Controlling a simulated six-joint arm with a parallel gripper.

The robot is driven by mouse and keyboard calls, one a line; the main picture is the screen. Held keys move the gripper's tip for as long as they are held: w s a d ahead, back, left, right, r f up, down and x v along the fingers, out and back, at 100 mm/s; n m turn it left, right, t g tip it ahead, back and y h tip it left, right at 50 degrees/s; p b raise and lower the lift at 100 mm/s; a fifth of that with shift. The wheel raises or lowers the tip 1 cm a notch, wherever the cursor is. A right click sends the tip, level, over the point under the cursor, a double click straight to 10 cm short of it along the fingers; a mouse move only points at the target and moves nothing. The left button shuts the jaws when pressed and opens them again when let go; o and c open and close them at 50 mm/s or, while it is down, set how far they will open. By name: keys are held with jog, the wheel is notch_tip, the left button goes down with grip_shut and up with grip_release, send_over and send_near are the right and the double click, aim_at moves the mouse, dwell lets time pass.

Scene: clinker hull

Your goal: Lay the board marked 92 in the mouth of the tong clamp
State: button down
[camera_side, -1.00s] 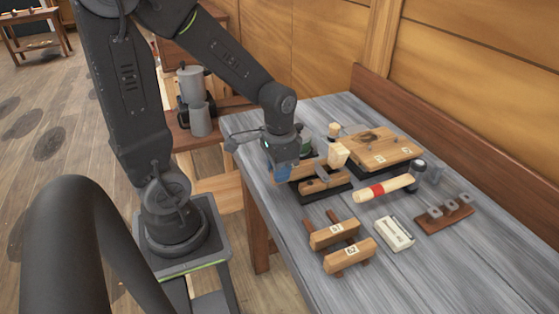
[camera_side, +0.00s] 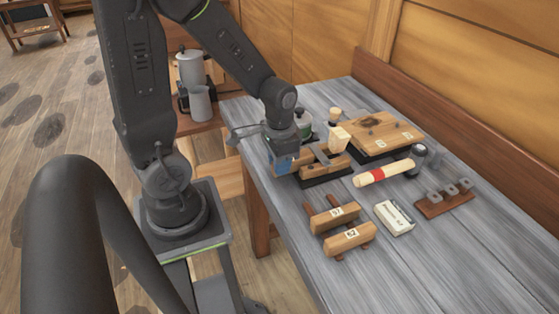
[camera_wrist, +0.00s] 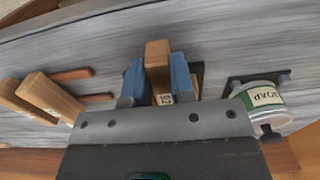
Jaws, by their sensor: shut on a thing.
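My gripper (camera_wrist: 160,82) has its blue fingers shut on the sides of a short wooden board (camera_wrist: 157,58). The board's near end carries a label that seems to read 92. In the side view my gripper (camera_side: 284,164) is low over the table's left part. A wooden piece on a black base (camera_side: 327,182), with a grey part on top, is just right of the fingers; it looks like the tong clamp. In the wrist view the board and fingers hide most of it. I cannot tell whether the board touches it or lies in its mouth.
Two wooden blocks marked with numbers (camera_side: 349,237) lie across dark rods in front. A white box (camera_side: 394,217), a red-banded roll (camera_side: 383,173) and a hook rack (camera_side: 445,198) are to the right. A larger board (camera_side: 385,131) is behind. A green-labelled tin (camera_wrist: 264,98) is close to my gripper.

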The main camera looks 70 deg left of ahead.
jog(key=shift+f, duration=0.25)
jog(key=c, duration=0.9)
grip_release()
jog(key=shift+r, duration=4)
